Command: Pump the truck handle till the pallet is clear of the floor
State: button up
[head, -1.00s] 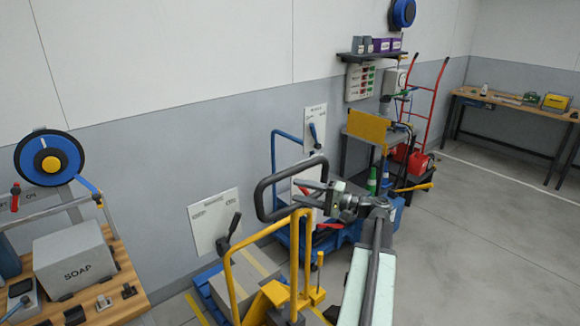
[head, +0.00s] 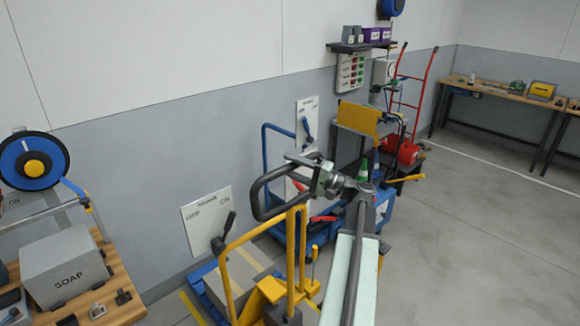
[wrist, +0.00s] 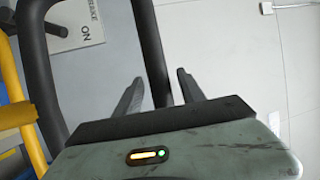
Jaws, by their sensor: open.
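The truck handle (head: 256,200) is a dark looped bar above the yellow pallet truck (head: 270,290). My gripper (head: 303,160) is at the right end of the loop, its jaws open. In the wrist view a dark bar of the handle (wrist: 150,45) runs down between the two open fingers (wrist: 160,82). I cannot tell whether they touch it. The blue pallet (head: 204,270) shows at the foot of the truck under a grey load with yellow stripes. The gap between pallet and floor is hidden.
A wooden bench (head: 110,285) with a grey SOAP box (head: 66,268) stands at the left. A blue cart (head: 330,240) and a dark trolley with a yellow panel (head: 358,118) stand behind the truck by the wall. The floor at the right is clear.

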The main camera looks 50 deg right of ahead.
grip_shut()
dwell(1.4)
